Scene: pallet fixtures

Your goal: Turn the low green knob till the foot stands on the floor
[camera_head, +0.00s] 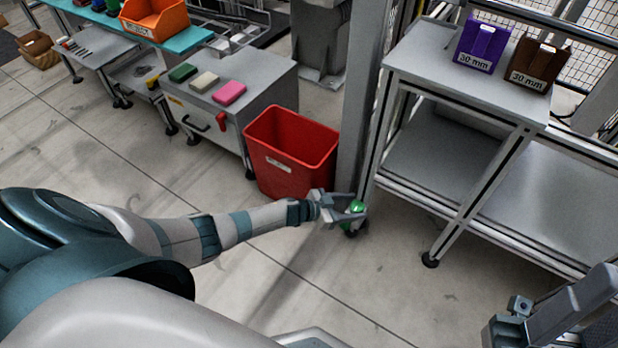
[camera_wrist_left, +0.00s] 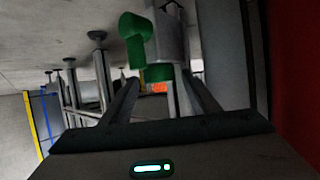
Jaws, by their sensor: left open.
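The low green knob (camera_head: 357,207) sits near the floor at the lower end of the front left leg of the grey bench. In the left wrist view the green knob (camera_wrist_left: 137,42) shows beside a pale metal post, beyond my fingers. A dark foot (camera_head: 355,231) shows just below the knob; whether it touches the floor is too small to tell. My left gripper (camera_head: 347,206) is open, its fingers reaching to the knob in the head view. In the wrist view my left gripper (camera_wrist_left: 163,95) shows spread fingers; contact is unclear. My right gripper (camera_head: 508,328) is partly in view at the lower right.
A red bin (camera_head: 291,151) stands close behind my left gripper, and its red side (camera_wrist_left: 294,70) fills the wrist view's right edge. The bench (camera_head: 450,68) carries a purple box (camera_head: 482,45) and a brown box (camera_head: 537,62). Open floor lies in front.

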